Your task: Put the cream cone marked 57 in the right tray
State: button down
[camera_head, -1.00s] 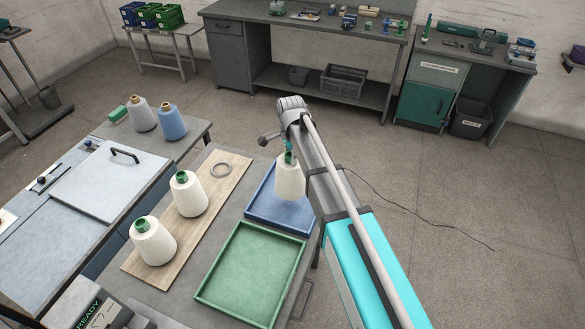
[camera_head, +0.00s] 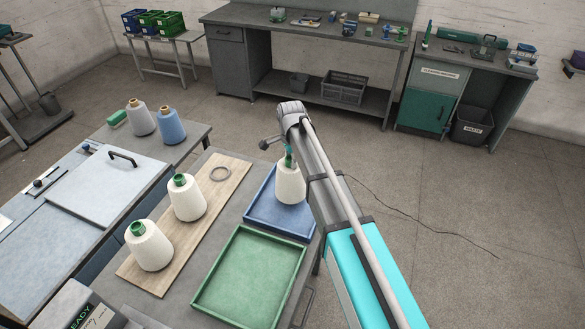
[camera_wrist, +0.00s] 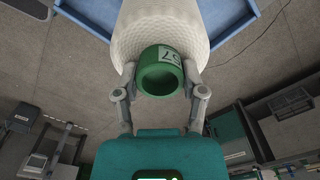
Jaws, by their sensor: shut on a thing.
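My gripper (camera_head: 289,158) is shut on the green tube end of a cream cone (camera_head: 290,184). The wrist view shows the two fingers (camera_wrist: 160,84) on either side of the green tube (camera_wrist: 160,78), which bears a label marked 57. The cream yarn (camera_wrist: 160,30) lies beyond it. The cone is upright over the blue tray (camera_head: 262,222), within its rim as seen from the head. I cannot tell whether its base touches the tray floor. The green tray (camera_head: 250,277) is empty and lies nearer the bottom of the head view.
A grey cone (camera_head: 141,118) and a blue cone (camera_head: 171,126) stand on the table behind. A white machine lid (camera_head: 115,185) lies to the left.

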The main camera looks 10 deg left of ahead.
jog(key=shift+f+b, duration=1.15)
jog(key=shift+f, duration=0.45)
jog(key=shift+c, duration=0.8)
grip_release()
jog(key=shift+r, duration=0.25)
notch_tip(320, 180, up, 12)
jog(key=p, duration=1.2)
jog(key=shift+s, duration=0.1)
jog(key=s+d+n, duration=0.3)
jog(key=s+d, duration=0.3)
jog(key=d, duration=0.5)
jog(key=s+d+n, duration=0.4)
jog(key=s+d, duration=0.2)
jog(key=d, duration=0.6)
jog(key=s+d+n, duration=0.3)
jog(key=s+d, duration=0.3)
jog(key=d, duration=0.6)
jog(key=shift+s+d+n, duration=0.2)
jog(key=shift+d+n, duration=0.05)
jog(key=shift+n, duration=0.05)
jog(key=shift+f, duration=0.1)
